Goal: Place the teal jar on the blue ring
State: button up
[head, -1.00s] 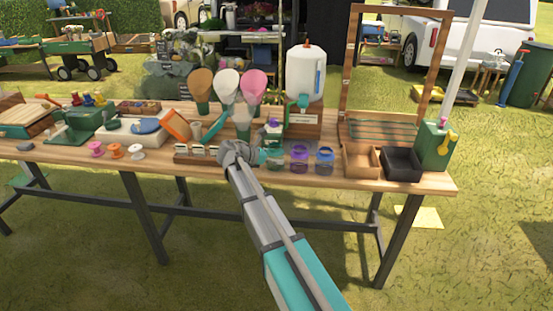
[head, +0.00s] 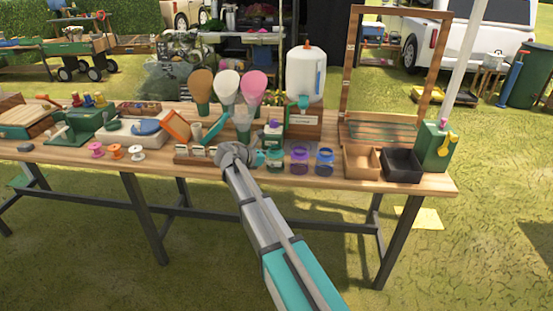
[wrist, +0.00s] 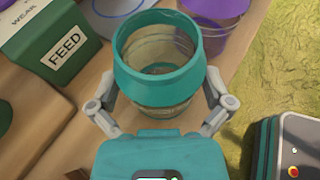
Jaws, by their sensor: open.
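The teal jar (wrist: 160,70), clear with a broad teal collar, stands upright and open-topped on the wooden table in the wrist view. It is also in the head view (head: 275,159), just right of my gripper (head: 237,155). In the wrist view my gripper (wrist: 160,108) is open, with one finger on each side of the jar's lower part. I cannot tell whether the fingers touch it. A bluish-violet ring outline (wrist: 122,11) on a pale surface is partly cut off at the top; I cannot tell if it is the blue ring.
A purple jar (head: 299,160) and a blue jar (head: 324,161) stand right of the teal one. A brown tray (head: 361,161) and black tray (head: 402,165) sit farther right. A spool (head: 136,153) is left.

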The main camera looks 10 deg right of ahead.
jog(key=p+v, duration=0.5)
jog(key=v, duration=0.8)
jog(key=shift+r, duration=0.2)
jog(key=shift+s+d, duration=0.1)
jog(key=shift+d, duration=0.1)
jog(key=s+d+f+m+g+y, duration=0.3)
jog(key=s+d+f+m+y, duration=0.4)
jog(key=s+d+m, duration=0.4)
jog(key=s+f+m+y, duration=0.2)
jog(key=s+m+y, duration=0.1)
jog(key=s+m, duration=0.2)
jog(key=s+d+f+m+g+y, duration=0.1)
jog(key=s+f+m+y, duration=0.1)
jog(key=s+m, duration=0.3)
jog(key=s+y, duration=0.1)
jog(key=s, duration=0.3)
jog(key=shift+f+m, duration=0.25)
jog(key=shift+m, duration=0.05)
jog(key=shift+d, duration=0.1)
